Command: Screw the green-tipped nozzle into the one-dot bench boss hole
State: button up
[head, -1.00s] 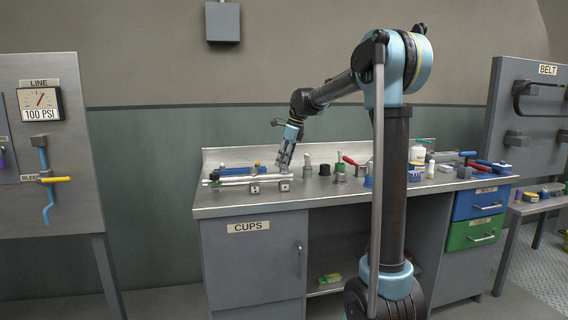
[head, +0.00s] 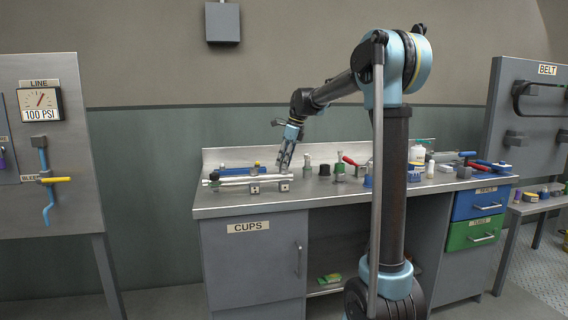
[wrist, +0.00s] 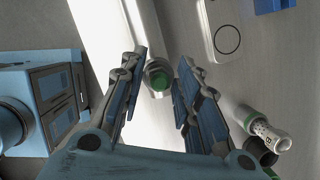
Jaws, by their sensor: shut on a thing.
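My gripper (head: 284,162) is at the left part of the bench, pointing down just above a small dotted block. Two small metal boss blocks stand at the bench's front edge, a left one (head: 254,189) and a right one (head: 284,186), the right one nearly under my gripper. Their dots are too small to count. The nozzle's lower end and the hole are hidden.
White pipes (head: 235,181) lie left of my gripper. A grey bottle-like piece (head: 308,166) and a red-handled tool (head: 349,161) stand to the right. In the wrist view a clear-ended tube (wrist: 262,130) lies close to the right finger.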

jog(key=shift+a+m, duration=0.1)
jog(key=shift+m, duration=0.2)
jog(key=shift+m+t, duration=0.3)
jog(key=shift+m, duration=0.4)
jog(key=shift+m+h, duration=0.3)
jog(key=shift+m, duration=0.6)
jog(key=shift+f, duration=0.1)
jog(key=shift+t, duration=0.3)
jog(key=shift+o, duration=0.2)
jog(key=shift+m, duration=0.8)
jog(key=shift+m+t, duration=0.4)
jog(key=shift+m, duration=0.5)
jog(key=shift+c, duration=0.2)
